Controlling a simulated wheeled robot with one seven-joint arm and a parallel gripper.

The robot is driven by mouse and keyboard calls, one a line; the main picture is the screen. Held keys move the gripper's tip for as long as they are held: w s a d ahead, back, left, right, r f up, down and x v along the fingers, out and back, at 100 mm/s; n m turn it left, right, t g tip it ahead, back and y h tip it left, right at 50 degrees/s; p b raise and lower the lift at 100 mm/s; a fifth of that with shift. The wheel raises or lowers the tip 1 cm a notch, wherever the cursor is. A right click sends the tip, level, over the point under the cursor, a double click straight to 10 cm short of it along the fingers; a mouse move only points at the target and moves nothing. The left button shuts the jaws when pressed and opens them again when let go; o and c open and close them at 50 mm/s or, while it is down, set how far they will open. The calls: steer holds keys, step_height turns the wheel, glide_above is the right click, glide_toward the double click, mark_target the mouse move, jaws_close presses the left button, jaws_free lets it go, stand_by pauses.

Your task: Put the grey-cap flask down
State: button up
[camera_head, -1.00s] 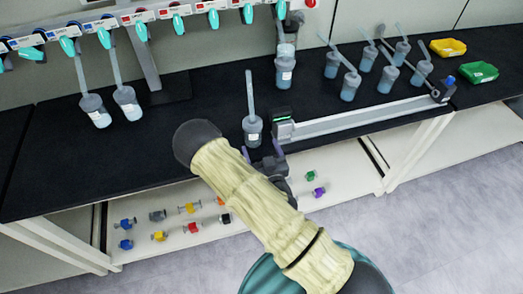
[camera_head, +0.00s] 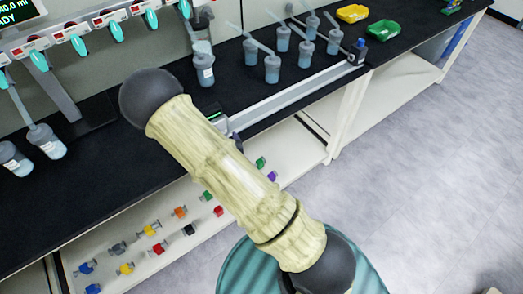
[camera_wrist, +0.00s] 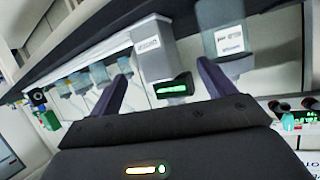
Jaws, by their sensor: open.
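In the wrist view my gripper (camera_wrist: 162,90) is open, its two dark fingers spread with nothing held between them. A labelled flask (camera_wrist: 230,38) shows beyond the right finger, apart from it. I take it for the grey-cap flask, but its cap colour is not clear. A device with a green-lit display (camera_wrist: 175,87) and a white labelled part (camera_wrist: 153,48) lie beyond the gap between the fingers.
The rail (camera_head: 290,97) runs right along the black bench (camera_head: 120,150). Several flasks (camera_head: 272,68) stand behind it, beside a yellow bin (camera_head: 353,13) and a green bin (camera_head: 384,33). A manifold with teal valves (camera_head: 117,32) hangs at back left. Small coloured parts fill the lower shelf (camera_head: 205,232).

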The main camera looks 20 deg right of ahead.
steer(key=s+d+r+g, duration=0.4)
steer(key=s+r+g, duration=0.1)
steer(key=s, duration=0.4)
steer(key=s+d+r+n+g, duration=0.1)
steer(key=s+d+r+g, duration=0.3)
steer(key=s+r+g, duration=0.2)
steer(key=s+r, duration=0.2)
steer(key=s, duration=0.1)
steer(key=shift+s+r+n, duration=0.15)
steer(key=shift+r+n, duration=0.05)
steer(key=shift+n, duration=0.1)
